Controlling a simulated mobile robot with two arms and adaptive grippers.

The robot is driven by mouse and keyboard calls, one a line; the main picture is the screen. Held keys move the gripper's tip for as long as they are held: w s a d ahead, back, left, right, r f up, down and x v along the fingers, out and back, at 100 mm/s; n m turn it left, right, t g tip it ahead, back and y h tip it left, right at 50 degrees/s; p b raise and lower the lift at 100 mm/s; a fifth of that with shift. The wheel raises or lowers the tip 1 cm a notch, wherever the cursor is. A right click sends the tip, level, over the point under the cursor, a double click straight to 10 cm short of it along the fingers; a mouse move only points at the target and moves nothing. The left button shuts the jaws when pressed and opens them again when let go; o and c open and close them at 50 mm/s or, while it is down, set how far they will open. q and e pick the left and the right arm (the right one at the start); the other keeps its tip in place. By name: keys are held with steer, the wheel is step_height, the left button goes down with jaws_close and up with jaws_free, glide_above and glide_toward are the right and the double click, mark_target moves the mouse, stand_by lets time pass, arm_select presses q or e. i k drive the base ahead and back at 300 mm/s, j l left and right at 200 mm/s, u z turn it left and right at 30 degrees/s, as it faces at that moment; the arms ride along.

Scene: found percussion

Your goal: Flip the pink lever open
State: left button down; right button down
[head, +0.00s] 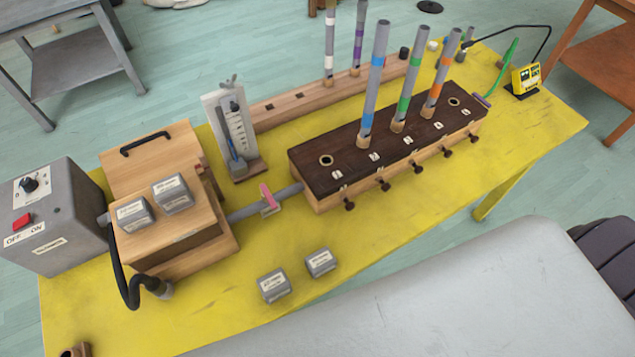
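The pink lever (267,196) is small and sits on a grey pipe (288,191) in the middle of the yellow table. The pipe joins a light wooden box (180,240) on the left to a long wooden chest with a dark top (350,179) on the right. The lever lies crosswise to the pipe in the picture. Nothing touches it. Neither of my grippers is in view.
Two grey weights (274,285) lie on the yellow table (215,318) in front of the lever; two more (172,193) sit on the wooden box. A gauge stand (232,135) is behind. Striped pipes (373,85) rise from the chest. A grey switch box (50,215) stands left.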

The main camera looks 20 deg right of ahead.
mark_target(264, 189)
steer(key=z, duration=0.2)
steer(key=k+l+u, duration=0.1)
steer(key=l, duration=0.3)
steer(key=k+l+u, duration=0.1)
steer(key=l, duration=0.3)
steer(key=k+l+u, duration=0.15)
steer(key=l, duration=0.2)
steer(key=l+u, duration=0.1)
steer(key=l, duration=0.3)
steer(key=k+l+u, duration=0.1)
steer(key=l, duration=0.25)
steer(key=k, duration=0.1)
